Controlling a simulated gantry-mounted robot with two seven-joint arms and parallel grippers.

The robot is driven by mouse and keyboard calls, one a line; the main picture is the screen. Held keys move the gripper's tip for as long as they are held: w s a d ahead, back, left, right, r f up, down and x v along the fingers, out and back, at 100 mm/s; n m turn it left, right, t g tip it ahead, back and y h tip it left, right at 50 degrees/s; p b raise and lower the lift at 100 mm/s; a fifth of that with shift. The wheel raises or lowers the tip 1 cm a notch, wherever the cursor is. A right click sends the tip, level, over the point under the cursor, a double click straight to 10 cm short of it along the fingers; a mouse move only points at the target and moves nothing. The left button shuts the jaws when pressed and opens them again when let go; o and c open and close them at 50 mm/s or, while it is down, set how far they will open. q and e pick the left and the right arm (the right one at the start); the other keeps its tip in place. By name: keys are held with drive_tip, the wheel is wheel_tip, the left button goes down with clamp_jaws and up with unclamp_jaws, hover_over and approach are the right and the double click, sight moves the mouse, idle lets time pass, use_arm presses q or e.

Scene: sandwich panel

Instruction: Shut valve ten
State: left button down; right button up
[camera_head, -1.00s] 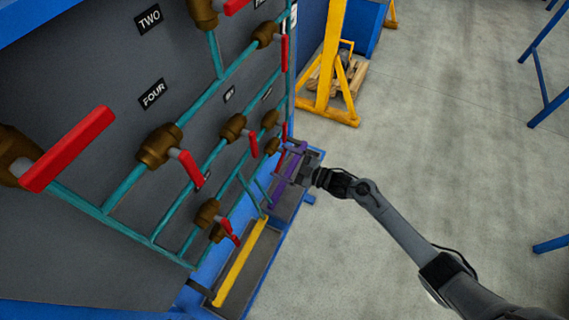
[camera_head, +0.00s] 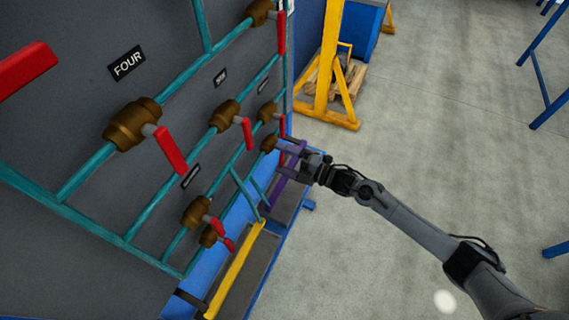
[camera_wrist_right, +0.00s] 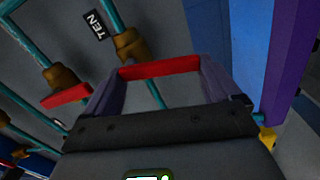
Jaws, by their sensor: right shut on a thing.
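Valve ten shows in the right wrist view as a brown body (camera_wrist_right: 130,44) with a red lever handle (camera_wrist_right: 158,67), beside a black TEN label (camera_wrist_right: 95,24). In the head view its brown body (camera_head: 269,142) is low on the far part of the panel. My right gripper (camera_head: 289,163) has purple fingers. It is shut on the red handle, with one finger at each end of the lever in the wrist view. The gripper partly hides the handle in the head view. My left gripper is not in view.
The grey panel (camera_head: 60,120) carries teal pipes and several other valves with red handles. A neighbouring red handle (camera_wrist_right: 66,97) is close to my left-hand finger in the wrist view. A yellow bar (camera_head: 238,268) runs along the base.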

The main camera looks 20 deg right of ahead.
drive_tip(key=shift+w+d+f+n+b, duration=0.15)
drive_tip(key=shift+n+b, duration=0.15)
drive_tip(key=shift+n, duration=0.25)
drive_tip(key=shift+w+d+n+b, duration=0.1)
drive_tip(key=shift+n+b, duration=0.15)
drive_tip(key=shift+n, duration=0.3)
drive_tip(key=o, duration=1.2)
drive_tip(key=p+v, duration=0.1)
drive_tip(key=v, duration=1)
drive_tip(key=shift+p, duration=0.35)
